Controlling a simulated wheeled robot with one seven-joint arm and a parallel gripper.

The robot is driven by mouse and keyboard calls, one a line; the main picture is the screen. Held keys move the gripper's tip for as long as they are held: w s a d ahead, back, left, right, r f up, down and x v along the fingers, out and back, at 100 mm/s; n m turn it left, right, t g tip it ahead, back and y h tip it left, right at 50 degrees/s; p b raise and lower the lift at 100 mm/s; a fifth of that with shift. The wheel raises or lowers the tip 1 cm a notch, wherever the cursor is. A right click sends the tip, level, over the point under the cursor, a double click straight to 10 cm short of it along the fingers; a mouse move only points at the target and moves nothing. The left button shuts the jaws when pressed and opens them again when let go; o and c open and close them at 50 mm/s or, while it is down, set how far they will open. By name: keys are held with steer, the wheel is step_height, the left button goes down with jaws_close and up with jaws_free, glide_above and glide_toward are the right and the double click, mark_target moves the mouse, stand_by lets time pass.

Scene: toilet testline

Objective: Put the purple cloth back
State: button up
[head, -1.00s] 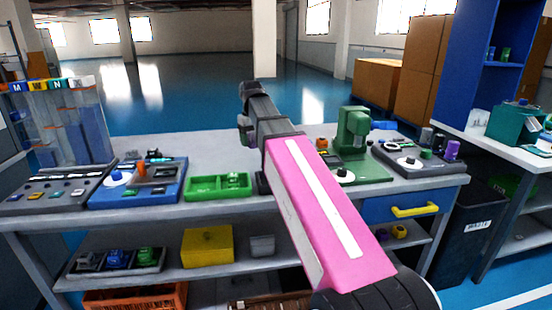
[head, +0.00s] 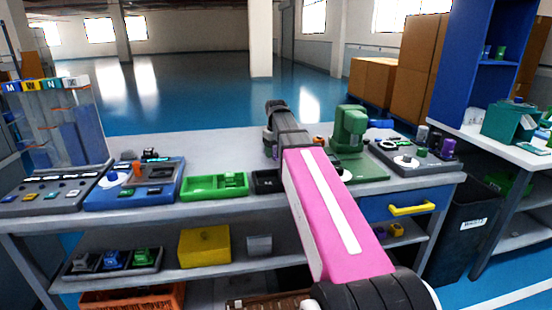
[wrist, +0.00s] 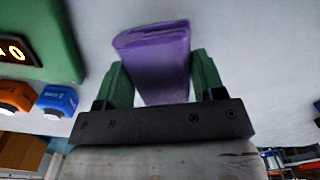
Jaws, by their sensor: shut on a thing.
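The purple cloth (wrist: 155,60) shows in the wrist view as a folded purple block between the two green fingers of my gripper (wrist: 160,78). The fingers press on its two sides, and its far end sticks out beyond them. In the head view my gripper end (head: 271,148) is over the middle of the workbench (head: 225,150), left of the green machine (head: 350,130). My arm hides most of the cloth there. Whether the cloth touches the bench top cannot be told.
A green tray (head: 200,188) and a small black tray (head: 266,182) lie at the bench's front edge. A blue test station (head: 130,195) is left, a grey station (head: 403,163) right. In the wrist view, a green panel (wrist: 50,40) with orange and blue knobs is close by.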

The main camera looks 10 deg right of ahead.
mark_target(276, 151)
steer(key=shift+f, duration=1.45)
steer(key=shift+f, duration=0.1)
steer(key=o, duration=1)
steer(key=shift+c, duration=0.2)
step_height(276, 151, up, 12)
steer(key=shift+r, duration=0.15)
